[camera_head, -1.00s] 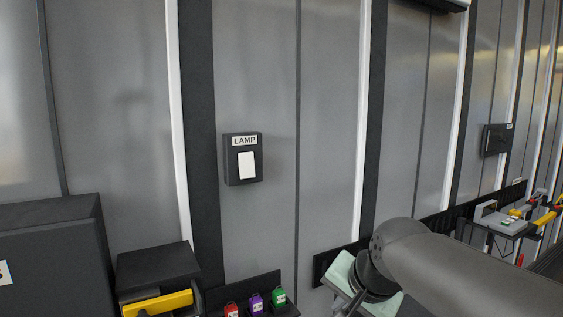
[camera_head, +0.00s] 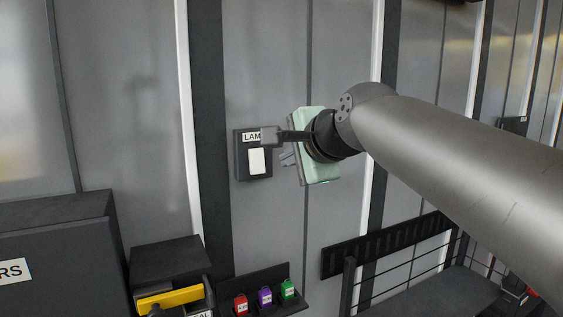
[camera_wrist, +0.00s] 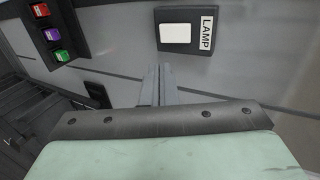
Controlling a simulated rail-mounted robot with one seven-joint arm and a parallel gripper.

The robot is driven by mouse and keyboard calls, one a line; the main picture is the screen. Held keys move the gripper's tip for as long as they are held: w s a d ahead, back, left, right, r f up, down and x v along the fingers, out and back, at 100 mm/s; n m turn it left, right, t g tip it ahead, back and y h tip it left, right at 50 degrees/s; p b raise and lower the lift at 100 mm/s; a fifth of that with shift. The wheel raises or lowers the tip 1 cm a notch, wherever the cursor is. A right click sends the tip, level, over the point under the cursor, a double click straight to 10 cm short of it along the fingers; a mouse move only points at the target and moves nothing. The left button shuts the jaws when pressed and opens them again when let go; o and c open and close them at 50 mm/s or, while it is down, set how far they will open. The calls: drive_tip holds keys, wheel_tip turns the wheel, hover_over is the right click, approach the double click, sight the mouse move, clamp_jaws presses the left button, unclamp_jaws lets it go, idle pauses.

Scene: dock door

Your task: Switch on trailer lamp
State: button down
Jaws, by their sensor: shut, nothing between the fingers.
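The lamp switch is a dark wall box (camera_head: 242,166) labelled LAMP, with a white rocker (camera_head: 258,161) on its front. In the wrist view the box (camera_wrist: 208,44) and its white rocker (camera_wrist: 176,33) sit near the top, just beyond my fingers. My gripper (camera_head: 287,157) is shut and empty, just right of the box in the head view. It also shows in the wrist view (camera_wrist: 161,70), with both fingers together below the rocker. I cannot tell whether the fingertips touch the box. The rocker's on or off state is unclear.
A shelf (camera_head: 268,291) with red, purple and green tagged items is below the switch. A dark box with a yellow handle (camera_head: 171,301) is at the lower left. A railing (camera_head: 400,255) stands at the lower right. The wall around the switch is ribbed grey metal.

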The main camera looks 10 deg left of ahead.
sight(259, 167)
drive_tip(key=p+x, duration=0.1)
drive_tip(key=x, duration=0.3)
drive_tip(key=p+x, duration=0.1)
drive_tip(key=x, duration=0.4)
drive_tip(key=r+p+x, duration=0.1)
drive_tip(key=x, duration=0.3)
drive_tip(key=shift+w+a+f, duration=0.1)
drive_tip(key=shift+w+a, duration=0.15)
drive_tip(key=f+b, duration=0.1)
drive_tip(key=b, duration=0.2)
drive_tip(key=shift+w+a+f, duration=0.1)
drive_tip(key=shift+w+f, duration=0.05)
drive_tip(key=shift+r+t+y+p, duration=0.3)
drive_tip(key=shift+r, duration=0.35)
